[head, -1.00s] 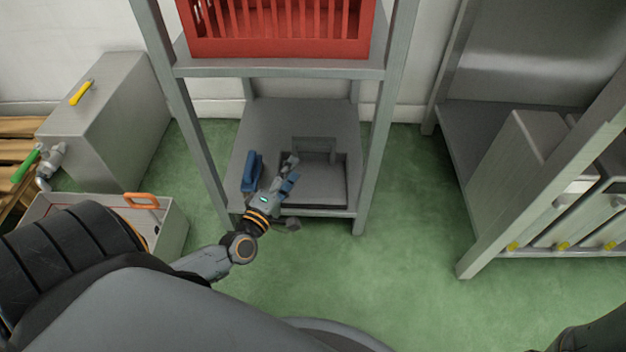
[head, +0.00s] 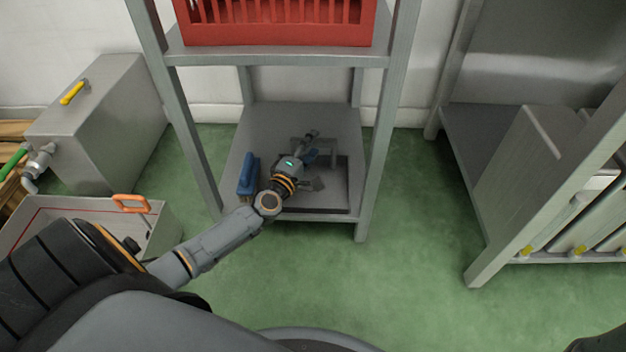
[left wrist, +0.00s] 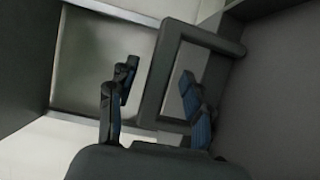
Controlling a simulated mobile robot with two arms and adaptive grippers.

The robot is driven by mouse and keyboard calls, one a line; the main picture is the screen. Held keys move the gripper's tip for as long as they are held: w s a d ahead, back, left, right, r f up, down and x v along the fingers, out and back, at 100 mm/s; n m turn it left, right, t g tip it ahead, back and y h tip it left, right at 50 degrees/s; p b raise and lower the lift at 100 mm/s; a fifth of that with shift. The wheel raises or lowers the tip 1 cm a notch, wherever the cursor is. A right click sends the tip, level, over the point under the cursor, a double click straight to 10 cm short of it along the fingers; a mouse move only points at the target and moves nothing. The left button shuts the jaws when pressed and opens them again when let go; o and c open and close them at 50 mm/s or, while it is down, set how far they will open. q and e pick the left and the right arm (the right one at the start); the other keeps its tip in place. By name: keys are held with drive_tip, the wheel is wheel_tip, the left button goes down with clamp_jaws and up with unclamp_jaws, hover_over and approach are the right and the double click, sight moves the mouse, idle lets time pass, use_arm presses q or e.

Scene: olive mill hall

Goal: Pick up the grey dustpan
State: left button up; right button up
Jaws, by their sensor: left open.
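The grey dustpan (head: 335,182) lies on the lower shelf of the grey rack, its open tray toward me and its loop handle at the back. My left gripper (head: 311,143) reaches in over the dustpan, at the handle, and hides part of it. In the left wrist view the square loop handle (left wrist: 155,82) stands large before my left gripper (left wrist: 160,100). The fingers are open, and one side bar of the loop appears between them. I cannot tell whether they touch it. My right gripper is not in view.
A blue brush-like object (head: 247,176) stands left of the dustpan on the lower shelf (head: 265,125). A red crate (head: 275,33) sits on the shelf above. Rack posts flank the opening. A tray with an orange handle (head: 131,203) is at left.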

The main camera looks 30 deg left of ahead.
use_arm(q)
drive_tip(key=shift+w, duration=0.55)
clamp_jaws()
drive_tip(key=shift+a+r, duration=0.1)
drive_tip(key=shift+r, duration=0.1)
